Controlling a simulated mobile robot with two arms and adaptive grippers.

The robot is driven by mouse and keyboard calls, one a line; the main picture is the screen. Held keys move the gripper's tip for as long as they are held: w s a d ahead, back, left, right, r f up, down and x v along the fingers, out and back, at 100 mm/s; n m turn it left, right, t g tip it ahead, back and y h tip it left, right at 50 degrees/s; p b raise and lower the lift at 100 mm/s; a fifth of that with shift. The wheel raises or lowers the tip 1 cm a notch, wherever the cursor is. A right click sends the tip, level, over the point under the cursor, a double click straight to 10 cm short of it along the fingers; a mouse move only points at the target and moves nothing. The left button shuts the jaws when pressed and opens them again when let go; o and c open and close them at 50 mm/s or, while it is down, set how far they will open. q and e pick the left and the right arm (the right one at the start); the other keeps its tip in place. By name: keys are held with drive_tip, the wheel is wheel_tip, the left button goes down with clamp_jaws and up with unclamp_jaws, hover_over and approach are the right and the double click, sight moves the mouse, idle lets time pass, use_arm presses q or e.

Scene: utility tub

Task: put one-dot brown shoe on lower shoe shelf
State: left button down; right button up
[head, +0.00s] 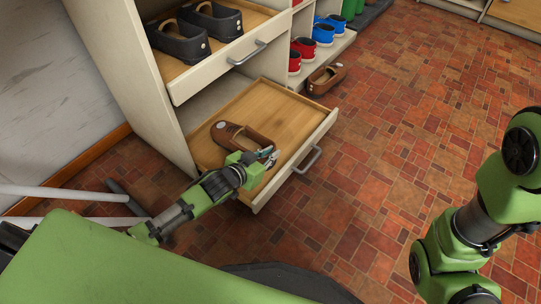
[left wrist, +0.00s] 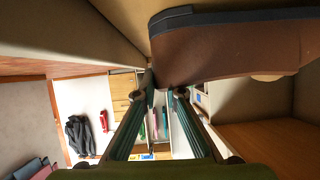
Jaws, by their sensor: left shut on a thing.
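A brown shoe (head: 240,138) with a pale dot at its heel is over the pulled-out lower wooden shelf (head: 285,108), inside its rim. My left gripper (head: 266,156) is at the shoe's near right end and shut on it. In the left wrist view the brown shoe (left wrist: 230,45) fills the upper right, with the left fingertips (left wrist: 166,88) against its lower edge. Whether the sole rests flat on the shelf is hard to tell. My right arm shows at the right of the head view, but its gripper is out of frame.
A pulled-out upper shelf (head: 262,22) with dark shoes (head: 180,40) overhangs the back of the lower one. Another brown shoe (head: 326,78) stands on the tiled floor beside the lower shelf. Red shoes (head: 300,52) and blue shoes (head: 326,30) stand in the rack behind. The floor at right is clear.

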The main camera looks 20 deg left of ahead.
use_arm(q)
drive_tip(key=c, duration=2.1)
unclamp_jaws()
